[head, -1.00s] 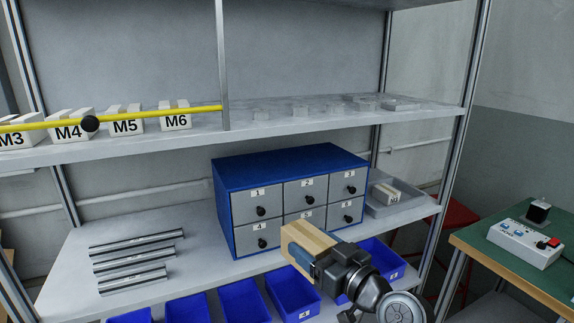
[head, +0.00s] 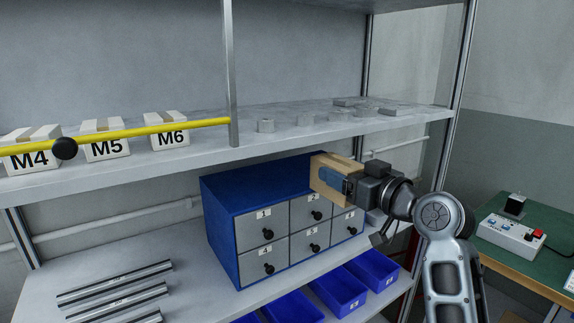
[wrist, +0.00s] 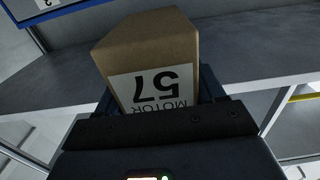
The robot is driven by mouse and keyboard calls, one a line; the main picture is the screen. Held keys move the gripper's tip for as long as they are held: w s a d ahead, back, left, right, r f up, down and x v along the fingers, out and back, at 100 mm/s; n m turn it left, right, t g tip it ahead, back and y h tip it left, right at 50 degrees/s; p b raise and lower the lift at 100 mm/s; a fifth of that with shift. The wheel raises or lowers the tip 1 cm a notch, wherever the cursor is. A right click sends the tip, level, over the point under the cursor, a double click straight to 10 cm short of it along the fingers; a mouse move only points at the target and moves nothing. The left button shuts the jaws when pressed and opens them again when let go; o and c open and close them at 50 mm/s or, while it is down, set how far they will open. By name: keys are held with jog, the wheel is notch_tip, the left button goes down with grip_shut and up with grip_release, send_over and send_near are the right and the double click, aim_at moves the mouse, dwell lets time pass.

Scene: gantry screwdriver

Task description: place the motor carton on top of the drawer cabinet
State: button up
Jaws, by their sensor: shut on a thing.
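The motor carton (head: 330,174) is a small brown cardboard box. In the wrist view the carton (wrist: 150,50) shows a white label reading MOTOR 57, upside down. My gripper (head: 335,184) is shut on it and holds it in the air. In the head view the carton overlaps the upper right front of the blue drawer cabinet (head: 222,222), near its top edge, and hides part of the upper drawers. The cabinet has grey numbered drawers with black knobs and stands on the lower shelf. Its top is partly visible; I cannot tell the gap between carton and cabinet.
The upper shelf (head: 205,151) runs above the cabinet, with boxes marked M4, M5 and M6 (head: 170,135) behind a yellow bar (head: 150,130). Metal profiles (head: 115,285) lie left on the lower shelf. Blue bins (head: 340,290) sit in front. A control box (head: 512,236) stands on the right bench.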

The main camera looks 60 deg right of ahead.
jog(key=p+x, duration=0.3)
jog(key=x, duration=0.9)
jog(key=shift+w+r, duration=0.15)
jog(key=shift+w, duration=0.25)
jog(key=x, duration=0.3)
jog(key=shift+w+d+p, duration=0.15)
jog(key=shift+p, duration=0.25)
jog(key=shift+f, duration=0.8)
jog(key=shift+f, duration=0.15)
jog(key=o, duration=1.6)
jog(key=shift+f, duration=0.1)
jog(key=shift+o, duration=0.2)
